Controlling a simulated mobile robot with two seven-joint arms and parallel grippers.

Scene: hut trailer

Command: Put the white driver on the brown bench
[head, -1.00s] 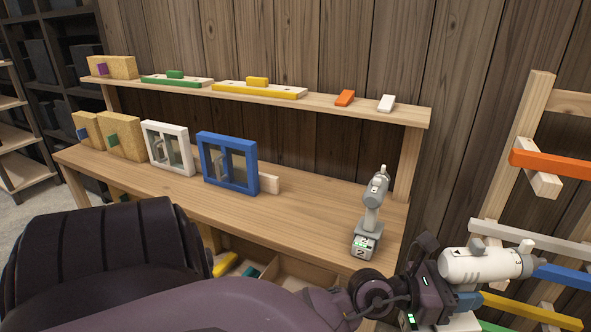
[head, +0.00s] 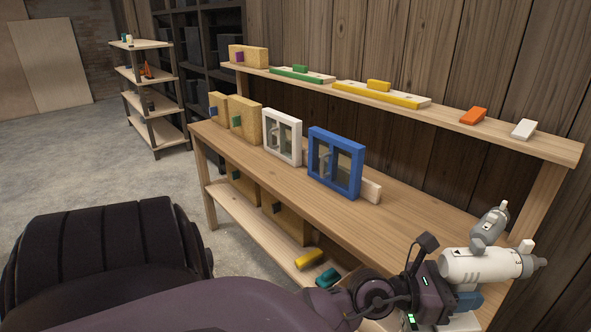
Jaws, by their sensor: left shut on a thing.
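The white driver (head: 482,266) is at the lower right of the head view, lying across the picture with its dark tip to the right. My left gripper (head: 450,292) is shut on it, and the gripper hides part of the driver's handle. The brown bench (head: 252,178) runs from the middle left to the lower right. The held driver overlaps the bench's right end in the picture; I see no contact between them. My right gripper is not in view.
A grey driver (head: 490,228) stands on the bench behind the white one, partly hidden. A blue frame (head: 335,190) and a white frame (head: 282,163) stand on the bench. A raised shelf (head: 560,146) runs along its back. Bare benchtop lies right of the blue frame.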

